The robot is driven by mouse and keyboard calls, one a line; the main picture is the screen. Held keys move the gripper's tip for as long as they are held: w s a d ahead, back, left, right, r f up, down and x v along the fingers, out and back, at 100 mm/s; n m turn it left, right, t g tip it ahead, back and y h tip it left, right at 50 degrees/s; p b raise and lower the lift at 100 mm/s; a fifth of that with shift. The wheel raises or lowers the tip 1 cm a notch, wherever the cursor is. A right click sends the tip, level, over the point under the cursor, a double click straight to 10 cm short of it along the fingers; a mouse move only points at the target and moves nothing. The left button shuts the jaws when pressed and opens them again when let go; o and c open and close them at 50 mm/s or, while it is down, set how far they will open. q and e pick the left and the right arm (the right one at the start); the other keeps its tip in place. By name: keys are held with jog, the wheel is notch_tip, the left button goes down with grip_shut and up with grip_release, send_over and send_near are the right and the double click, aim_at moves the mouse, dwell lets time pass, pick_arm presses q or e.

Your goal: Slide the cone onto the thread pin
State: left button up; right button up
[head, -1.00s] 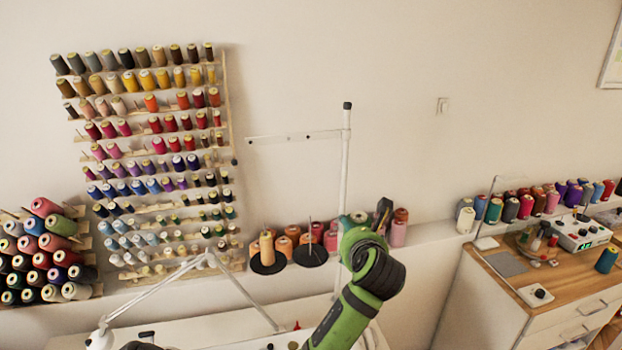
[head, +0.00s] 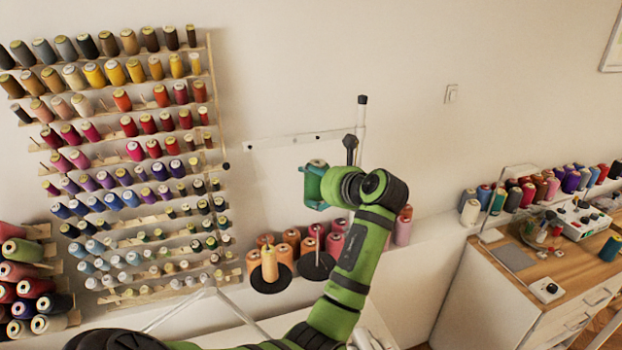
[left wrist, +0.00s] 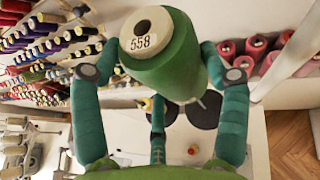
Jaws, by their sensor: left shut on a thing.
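A green cone marked 558 (left wrist: 172,62) is between the fingers of my left gripper (left wrist: 160,48) in the left wrist view, which is shut on it. In the head view my left gripper (head: 314,188) is in front of the wall, above the thread stand's discs; the cone is hard to tell from the fingers there. The right black disc (head: 318,269) bears a thin bare thread pin (head: 317,243). The left black disc (head: 258,284) holds a pale orange cone (head: 269,264). My right gripper is not in view.
A white upright pole (head: 361,120) with a crossbar (head: 290,142) stands close behind my left gripper. Several orange and pink cones (head: 403,228) line the ledge behind the discs. A wall rack (head: 217,110) of spools is on the left, a wooden worktop (head: 560,270) on the right.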

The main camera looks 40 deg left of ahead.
aim_at(320, 201)
pick_arm(q)
jog(key=shift+d+f, duration=0.2)
jog(key=shift+d, duration=0.25)
jog(key=shift+s+f, duration=0.1)
jog(key=shift+f, duration=0.2)
jog(key=shift+a+f, duration=0.3)
jog(key=shift+f, duration=0.75)
jog(key=shift+f+b, duration=0.15)
jog(key=shift+b, duration=0.3)
jog(key=shift+f+b, duration=0.6)
jog(key=shift+r, duration=0.1)
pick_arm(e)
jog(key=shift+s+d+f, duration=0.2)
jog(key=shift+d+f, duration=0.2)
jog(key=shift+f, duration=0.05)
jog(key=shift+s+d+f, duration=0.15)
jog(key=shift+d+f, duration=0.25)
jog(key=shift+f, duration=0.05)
pick_arm(q)
jog(key=shift+d+p, duration=0.2)
jog(key=shift+p, duration=0.8)
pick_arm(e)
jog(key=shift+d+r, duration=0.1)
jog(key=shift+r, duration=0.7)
pick_arm(q)
jog(key=shift+f, duration=1.6)
